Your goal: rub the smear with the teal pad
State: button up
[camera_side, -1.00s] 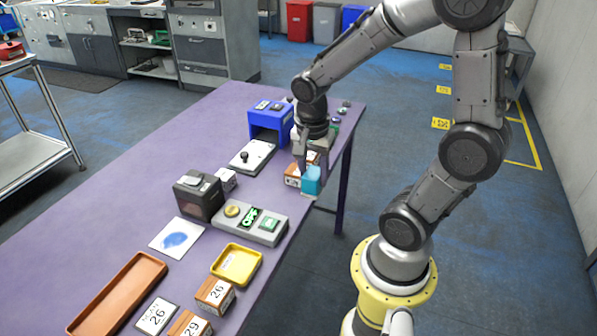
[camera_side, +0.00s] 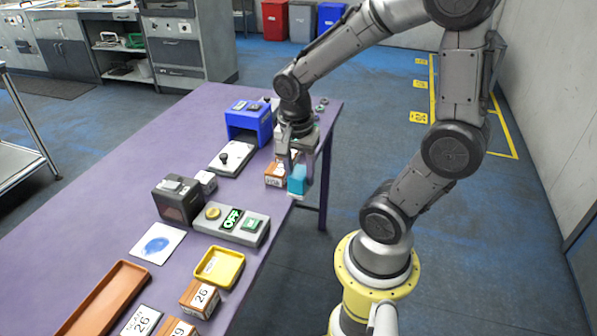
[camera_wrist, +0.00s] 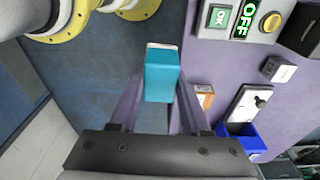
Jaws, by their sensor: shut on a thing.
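My gripper (camera_side: 296,176) is shut on the teal pad (camera_side: 297,181) near the table's right edge. In the wrist view the teal pad (camera_wrist: 161,72) sits between the fingers of my gripper (camera_wrist: 158,92), with a whitish layer at its far end. Whether the pad touches the table is hard to tell. The smear (camera_side: 158,244) is a blue patch on a white sheet (camera_side: 140,250) lying on the table, well to the left of my gripper in the side view. The smear is not in the wrist view.
A wooden block (camera_side: 274,175) is beside my gripper. A blue stand (camera_side: 249,124) is behind, an orange tray (camera_side: 103,297) in front.

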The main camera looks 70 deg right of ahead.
jog(key=w+a+r+m, duration=0.1)
jog(key=w+a+r, duration=0.15)
jog(key=w, duration=0.85)
jog(key=w+a+r+m, duration=0.1)
jog(key=w+a+r, duration=0.15)
jog(key=w, duration=0.85)
jog(key=w+a+f+n, duration=0.1)
jog(key=w+a+f, duration=0.4)
jog(key=a, duration=0.3)
jog(key=w+a+f+n, duration=0.2)
jog(key=w+a+f, duration=0.25)
jog(key=a, duration=0.35)
jog(key=shift+s+a+f, duration=0.1)
jog(key=shift+f, duration=1.9)
jog(key=shift+s+a+f, duration=0.1)
jog(key=shift+f, duration=1.85)
jog(key=shift+w+d+r, duration=0.1)
jog(key=shift+d+r, duration=0.05)
jog(key=shift+d, duration=0.15)
jog(key=shift+d+f, duration=0.15)
jog(key=shift+d, duration=0.45)
jog(key=shift+d+f, duration=0.15)
jog(key=shift+d, duration=2.7)
jog(key=shift+a, duration=3.8)
jog(key=shift+w, duration=0.25)
jog(key=shift+d, duration=3.85)
jog(key=shift+a, duration=3.9)
notch_tip(320, 180, up, 8)
